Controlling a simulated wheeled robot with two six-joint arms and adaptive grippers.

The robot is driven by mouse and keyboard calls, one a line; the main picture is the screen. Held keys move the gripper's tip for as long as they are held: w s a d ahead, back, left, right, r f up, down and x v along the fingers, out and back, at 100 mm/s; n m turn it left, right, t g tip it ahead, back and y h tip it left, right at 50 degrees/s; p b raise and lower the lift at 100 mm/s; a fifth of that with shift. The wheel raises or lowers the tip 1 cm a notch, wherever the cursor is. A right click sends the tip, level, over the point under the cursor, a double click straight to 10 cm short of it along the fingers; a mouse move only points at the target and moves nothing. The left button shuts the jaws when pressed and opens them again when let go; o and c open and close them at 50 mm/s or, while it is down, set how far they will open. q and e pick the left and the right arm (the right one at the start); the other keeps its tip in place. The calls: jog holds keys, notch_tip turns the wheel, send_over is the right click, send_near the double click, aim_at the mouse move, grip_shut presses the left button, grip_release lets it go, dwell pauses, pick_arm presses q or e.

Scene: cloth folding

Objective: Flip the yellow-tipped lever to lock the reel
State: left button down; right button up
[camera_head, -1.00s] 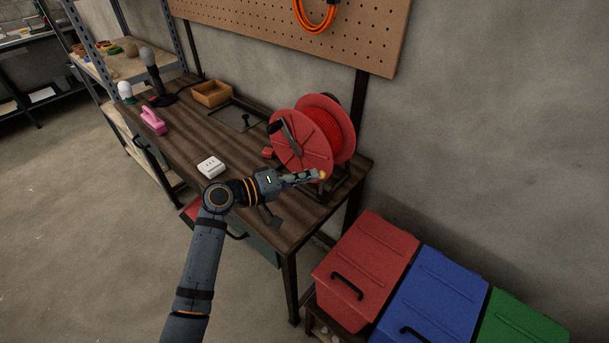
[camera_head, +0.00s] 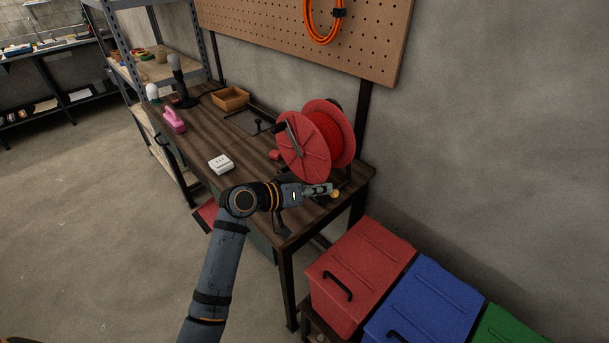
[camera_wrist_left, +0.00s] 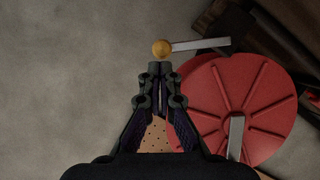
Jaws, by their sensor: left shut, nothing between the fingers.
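The red reel (camera_head: 305,152) stands on the workbench, with red cord wound between its two discs and a crank on its front disc. Its near disc (camera_wrist_left: 262,78) fills the right of the left wrist view. The lever's yellow tip (camera_head: 335,194) shows low at the reel's right side, just beyond my left gripper (camera_head: 328,189). In the wrist view the yellow ball tip (camera_wrist_left: 161,47) sits on a pale bar (camera_wrist_left: 201,44), right in front of my fingertips (camera_wrist_left: 161,66). My left gripper is shut and empty. Whether it touches the tip I cannot tell. My right gripper is not in view.
The wooden workbench (camera_head: 208,134) also holds a white box (camera_head: 220,163), a pink object (camera_head: 174,121) and a tan tray (camera_head: 230,98). Red (camera_head: 358,270), blue (camera_head: 425,298) and green bins stand to the right of the bench. The floor at left is clear.

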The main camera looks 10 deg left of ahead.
pick_arm(q)
jog(key=shift+w+a+f, duration=0.3)
jog(key=shift+w+a, duration=0.2)
jog(key=shift+a, duration=0.3)
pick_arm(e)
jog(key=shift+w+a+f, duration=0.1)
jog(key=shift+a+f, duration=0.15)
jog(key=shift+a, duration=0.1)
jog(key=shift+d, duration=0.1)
